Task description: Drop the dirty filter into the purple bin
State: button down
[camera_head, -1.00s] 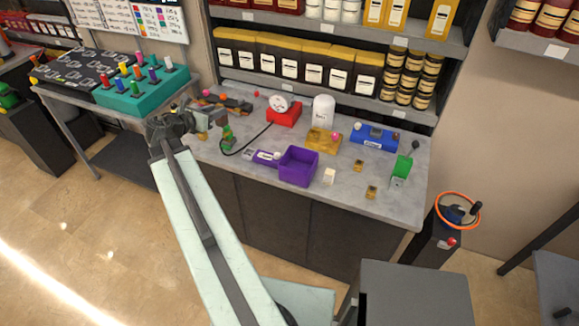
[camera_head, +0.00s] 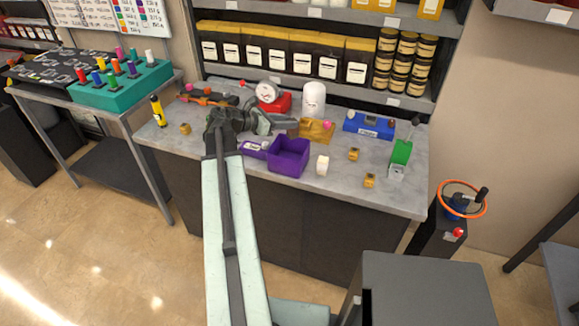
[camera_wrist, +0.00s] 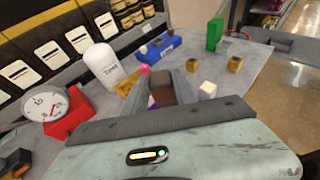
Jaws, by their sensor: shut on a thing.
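The purple bin (camera_head: 274,163) stands open-topped at the front of the grey bench in the head view. My gripper (camera_head: 293,126) is above and behind the bin, reaching to the right. In the wrist view my gripper (camera_wrist: 165,92) is shut on a brownish block, the dirty filter (camera_wrist: 161,87). In the wrist view the bin is largely hidden by my gripper; only a sliver of purple shows.
A white block (camera_head: 322,165) stands just right of the bin. A yellow fixture (camera_head: 317,131), white canister (camera_head: 314,100) and red gauge (camera_head: 268,94) are behind. Small brass blocks (camera_head: 369,180), a blue device (camera_head: 368,125) and a green-and-grey part (camera_head: 400,153) are to the right.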

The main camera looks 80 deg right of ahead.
notch_tip(320, 180, down, 6)
jog(key=b, duration=0.6)
jog(key=shift+s+f, duration=0.1)
jog(key=shift+s, duration=0.05)
jog(key=c, duration=0.9)
grip_release()
jog(key=shift+c, duration=0.2)
jog(key=p, duration=0.3)
send_near(288, 135)
jog(key=s+d, duration=0.1)
jog(key=shift+s+f, duration=0.1)
jog(key=shift+f, duration=0.15)
